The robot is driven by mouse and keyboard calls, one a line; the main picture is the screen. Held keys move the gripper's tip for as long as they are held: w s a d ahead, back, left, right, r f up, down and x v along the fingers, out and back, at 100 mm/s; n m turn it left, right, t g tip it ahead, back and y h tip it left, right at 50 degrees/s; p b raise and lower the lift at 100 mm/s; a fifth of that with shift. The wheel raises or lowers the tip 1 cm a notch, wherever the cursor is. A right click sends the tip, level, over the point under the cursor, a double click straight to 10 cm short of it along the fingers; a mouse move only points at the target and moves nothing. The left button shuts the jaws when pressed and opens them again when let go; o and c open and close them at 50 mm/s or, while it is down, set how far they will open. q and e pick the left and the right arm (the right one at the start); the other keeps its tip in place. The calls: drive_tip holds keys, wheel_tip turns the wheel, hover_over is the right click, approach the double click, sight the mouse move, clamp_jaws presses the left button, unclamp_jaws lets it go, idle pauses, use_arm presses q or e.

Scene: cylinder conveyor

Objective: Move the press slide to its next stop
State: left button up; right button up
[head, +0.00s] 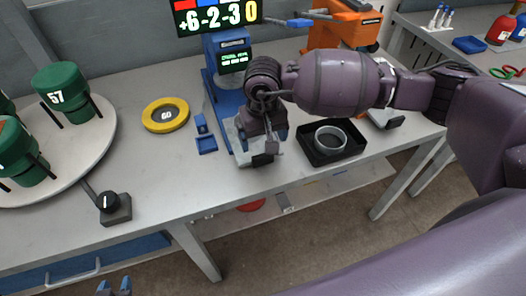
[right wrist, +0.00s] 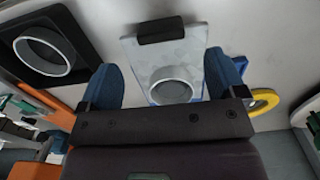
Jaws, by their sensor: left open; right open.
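The press (head: 228,75) is a blue frame with a small green-lit display. Its slide (head: 236,140) is a pale grey plate at the foot of the press, with a black handle (head: 262,160) at its front end. In the right wrist view the slide (right wrist: 142,62) carries a grey ring (right wrist: 170,84), and its black handle (right wrist: 160,30) is at the top. My right gripper (head: 264,134) is above the slide, partly hiding it. Its blue fingers are apart on either side of the ring, with nothing gripped; contact cannot be told. My left gripper (head: 114,287) is open and empty at the bottom edge.
A black tray (head: 318,160) with a grey ring stands right of the slide. A yellow ring marked 60 (head: 165,114) and a small blue holder (head: 206,144) lie left. A round platform (head: 75,150) bears green cylinders. A black knob (head: 108,202) sits at the front edge.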

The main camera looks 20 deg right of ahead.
sight(263, 155)
use_arm(q)
drive_tip(key=shift+r, duration=0.15)
use_arm(e)
drive_tip(key=shift+f, duration=3.05)
drive_tip(key=shift+c, duration=0.4)
